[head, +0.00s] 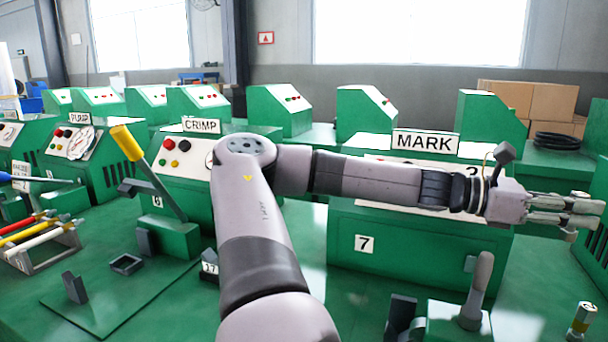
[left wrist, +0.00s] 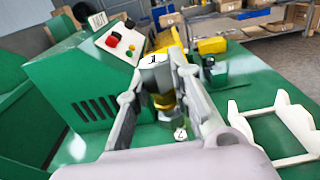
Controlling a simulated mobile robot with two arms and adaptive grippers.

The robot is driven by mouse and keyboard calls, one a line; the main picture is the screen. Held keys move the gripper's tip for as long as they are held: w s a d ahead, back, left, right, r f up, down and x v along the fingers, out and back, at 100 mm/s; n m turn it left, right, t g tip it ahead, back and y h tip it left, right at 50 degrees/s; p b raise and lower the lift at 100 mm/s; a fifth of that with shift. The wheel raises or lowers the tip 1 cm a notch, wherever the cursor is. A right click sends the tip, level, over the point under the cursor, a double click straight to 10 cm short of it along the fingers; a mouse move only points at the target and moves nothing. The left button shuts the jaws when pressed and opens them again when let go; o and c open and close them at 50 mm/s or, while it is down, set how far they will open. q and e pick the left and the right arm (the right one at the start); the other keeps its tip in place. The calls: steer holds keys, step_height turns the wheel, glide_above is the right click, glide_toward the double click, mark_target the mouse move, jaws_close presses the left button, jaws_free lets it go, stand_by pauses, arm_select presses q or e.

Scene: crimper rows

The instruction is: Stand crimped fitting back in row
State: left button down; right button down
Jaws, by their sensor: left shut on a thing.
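My left gripper (head: 572,210) reaches out to the far right of the head view. In the left wrist view its fingers (left wrist: 157,95) are shut on a fitting (left wrist: 155,72) with a pale top marked 1 and a brass-coloured lower part. The held fitting is hard to make out in the head view. A second fitting (head: 582,320), pale-topped and brass-coloured, stands upright on the green surface at the lower right. A pale top marked 2 (left wrist: 180,134) shows below the held fitting in the left wrist view. My right gripper is not in view.
A green MARK machine (head: 430,255) stands under my left forearm. A grey lever (head: 482,280) rises nearby.

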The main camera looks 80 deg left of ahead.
arm_select(q)
steer(key=shift+a+r, duration=0.1)
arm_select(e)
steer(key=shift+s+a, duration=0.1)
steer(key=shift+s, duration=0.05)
